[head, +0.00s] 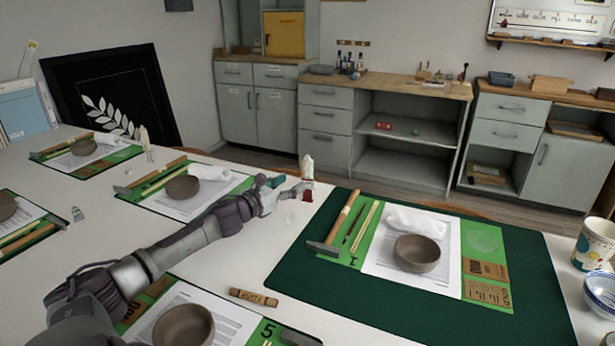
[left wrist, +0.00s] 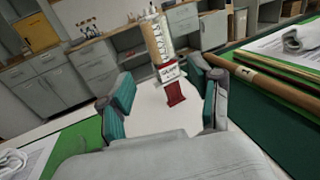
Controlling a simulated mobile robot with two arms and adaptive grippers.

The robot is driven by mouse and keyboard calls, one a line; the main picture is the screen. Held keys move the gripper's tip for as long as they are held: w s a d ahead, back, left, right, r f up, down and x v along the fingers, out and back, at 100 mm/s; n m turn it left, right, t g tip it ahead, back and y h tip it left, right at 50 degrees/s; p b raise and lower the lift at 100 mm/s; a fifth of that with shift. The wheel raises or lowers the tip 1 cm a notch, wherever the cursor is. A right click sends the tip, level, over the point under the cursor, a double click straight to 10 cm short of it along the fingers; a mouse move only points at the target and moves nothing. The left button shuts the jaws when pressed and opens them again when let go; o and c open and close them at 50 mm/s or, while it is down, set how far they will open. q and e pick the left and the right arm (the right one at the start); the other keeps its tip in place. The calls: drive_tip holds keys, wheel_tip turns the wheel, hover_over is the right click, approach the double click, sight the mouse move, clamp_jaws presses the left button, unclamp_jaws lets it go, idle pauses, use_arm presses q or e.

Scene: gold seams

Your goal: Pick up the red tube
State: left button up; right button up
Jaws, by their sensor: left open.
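The red tube (head: 307,167) stands upright on the white table, with a pale labelled body and a red lower end. It also shows in the left wrist view (left wrist: 158,42), its red part (left wrist: 175,94) lowest. My left gripper (head: 286,188) is open and beside the tube, just to its left in the head view. In the left wrist view, the tube lies ahead between the two spread teal-padded fingers (left wrist: 162,93). I cannot tell whether either finger touches it. My right gripper is not in view.
A dark green mat (head: 535,262) with a hammer (head: 322,249), sticks and a brown bowl (head: 416,253) lies right of the tube. Other green place mats with bowls lie to the left. A wooden block (head: 253,297) rests near the front. A cup (head: 594,244) stands at the right edge.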

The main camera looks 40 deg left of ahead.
sight(306, 175)
use_arm(q)
drive_tip(key=shift+w+r, duration=0.15)
drive_tip(key=shift+w, duration=1.45)
drive_tip(key=w, duration=0.3)
drive_tip(key=shift+w+d, duration=0.15)
drive_tip(key=shift+w, duration=0.3)
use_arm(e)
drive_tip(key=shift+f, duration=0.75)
use_arm(q)
clamp_jaws()
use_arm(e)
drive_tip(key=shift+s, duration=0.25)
